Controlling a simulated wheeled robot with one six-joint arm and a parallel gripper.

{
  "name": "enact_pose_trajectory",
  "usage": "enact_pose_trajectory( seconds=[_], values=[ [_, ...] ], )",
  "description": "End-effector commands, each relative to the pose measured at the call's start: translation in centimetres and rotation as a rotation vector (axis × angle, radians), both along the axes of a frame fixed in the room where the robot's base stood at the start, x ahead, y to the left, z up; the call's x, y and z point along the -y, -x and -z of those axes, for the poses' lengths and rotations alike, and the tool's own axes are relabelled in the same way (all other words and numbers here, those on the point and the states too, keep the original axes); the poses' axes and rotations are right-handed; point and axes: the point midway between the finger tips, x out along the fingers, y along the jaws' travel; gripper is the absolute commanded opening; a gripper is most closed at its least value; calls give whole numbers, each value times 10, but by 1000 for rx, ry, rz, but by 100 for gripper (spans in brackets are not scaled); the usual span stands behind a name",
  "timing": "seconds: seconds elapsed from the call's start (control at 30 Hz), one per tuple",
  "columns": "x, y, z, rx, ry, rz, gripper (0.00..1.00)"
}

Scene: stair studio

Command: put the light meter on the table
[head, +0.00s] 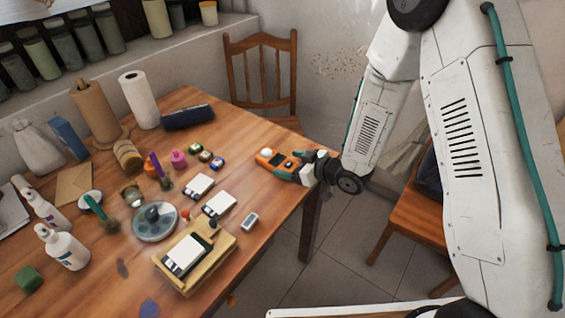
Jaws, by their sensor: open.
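The light meter (269,158) is orange with a dark screen and a white dome at its left end. It appears to lie flat on the wooden table (240,130), near the table's right edge. My gripper (298,166) is open at the meter's right end, with its teal-and-grey fingers close around or beside that end. Whether the fingers touch it cannot be told. The gripper hides the meter's right end and part of the table's edge.
Several small jars (217,164), white-labelled cards (198,186), a wooden tray (222,262) and a small grey device (250,221) lie left of the meter. A dark cylindrical case (188,117) lies behind. A chair (262,75) stands at the back. The table around the meter is clear.

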Motion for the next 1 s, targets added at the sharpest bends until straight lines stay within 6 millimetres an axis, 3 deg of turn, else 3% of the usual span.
enact_pose_trajectory(
  seconds=[0.3, 0.53, 0.83, 1.0],
  values=[
    [47, 35, -25, 1, 1, 3, 82],
    [58, 45, -30, 1, 1, 0, 82],
    [70, 35, -43, 2, 72, 43, 82],
    [114, 15, -83, -34, 275, 201, 82]
  ],
)
